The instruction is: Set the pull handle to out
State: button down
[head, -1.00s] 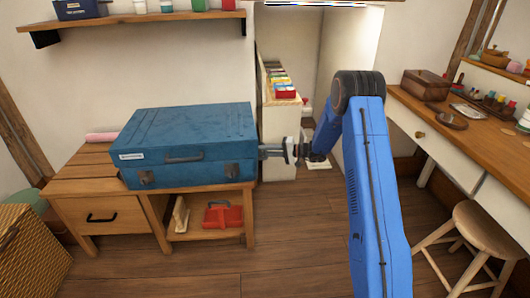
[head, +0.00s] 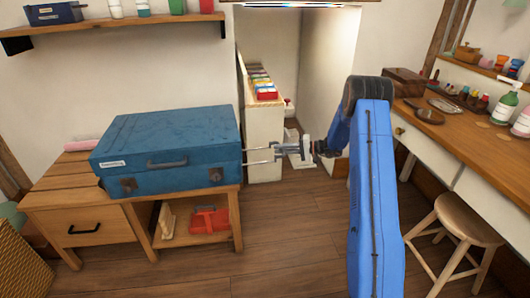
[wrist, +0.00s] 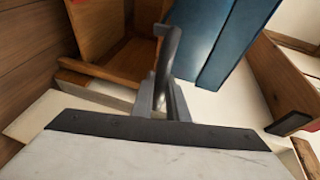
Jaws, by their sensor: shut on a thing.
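The blue case (head: 170,142) lies flat on a wooden bench, and part of it shows at the top of the wrist view (wrist: 222,45). Its pull handle (head: 258,149) stands out from the case's right end on two thin rods, with a clear gap between the case and the grip. My gripper (head: 278,151) is at the outer end of the rods, right of the case. In the wrist view my gripper (wrist: 163,88) is shut on the dark grip of the pull handle (wrist: 170,48). The fingers hide part of the grip.
The wooden bench (head: 70,199) has a drawer and an open shelf holding a red object (head: 209,220). A desk (head: 470,135) and a round stool (head: 467,215) stand at the right. The floor between bench and stool is clear.

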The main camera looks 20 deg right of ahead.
jog(key=d, duration=0.6)
jog(key=shift+s+d, duration=0.25)
jog(key=shift+d, duration=0.1)
jog(key=c, duration=1.7)
grip_release()
jog(key=shift+d, duration=0.1)
jog(key=v, duration=1.7)
jog(key=shift+s+d, duration=0.1)
jog(key=shift+d, duration=0.1)
jog(key=shift+a, duration=0.1)
